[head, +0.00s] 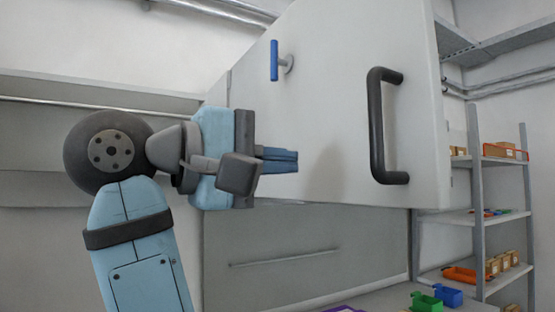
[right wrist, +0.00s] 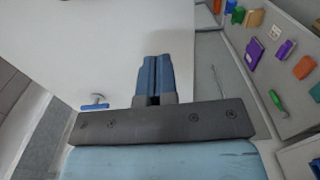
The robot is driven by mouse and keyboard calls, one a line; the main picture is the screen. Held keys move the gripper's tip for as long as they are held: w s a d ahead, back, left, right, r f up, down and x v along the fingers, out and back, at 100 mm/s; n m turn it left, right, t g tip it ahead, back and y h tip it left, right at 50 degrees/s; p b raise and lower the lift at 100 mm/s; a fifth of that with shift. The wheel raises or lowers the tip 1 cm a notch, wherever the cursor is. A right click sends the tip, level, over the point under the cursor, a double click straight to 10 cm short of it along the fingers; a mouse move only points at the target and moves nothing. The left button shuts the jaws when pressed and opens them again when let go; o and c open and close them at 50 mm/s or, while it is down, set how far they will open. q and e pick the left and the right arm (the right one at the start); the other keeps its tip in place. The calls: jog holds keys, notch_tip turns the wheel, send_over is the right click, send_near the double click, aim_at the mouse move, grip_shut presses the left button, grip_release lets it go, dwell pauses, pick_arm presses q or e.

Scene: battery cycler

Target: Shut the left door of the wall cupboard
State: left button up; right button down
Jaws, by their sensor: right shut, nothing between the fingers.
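The left cupboard door (head: 330,100) is a large white panel filling the middle of the head view. It stands open at an angle, its right edge looking nearer to me than its left. A black bar handle (head: 378,125) is near the right edge and a small blue T-shaped handle (head: 274,60) is at the upper left. My right gripper (head: 297,160) is shut and empty in front of the door's lower left face, left of the black handle. I cannot tell whether it touches. The right wrist view shows its closed fingers (right wrist: 155,75) against the white panel (right wrist: 80,45).
Shelves (head: 500,160) with boxes and bins stand at the right. A grey panel (head: 310,255) is below the door.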

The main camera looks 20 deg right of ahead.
aim_at(362, 167)
jog(key=d, duration=0.3)
jog(key=d+p, duration=0.1)
jog(key=d, duration=0.6)
jog(key=shift+w+d, duration=0.35)
jog(key=shift+w, duration=0.05)
jog(key=shift+d, duration=0.1)
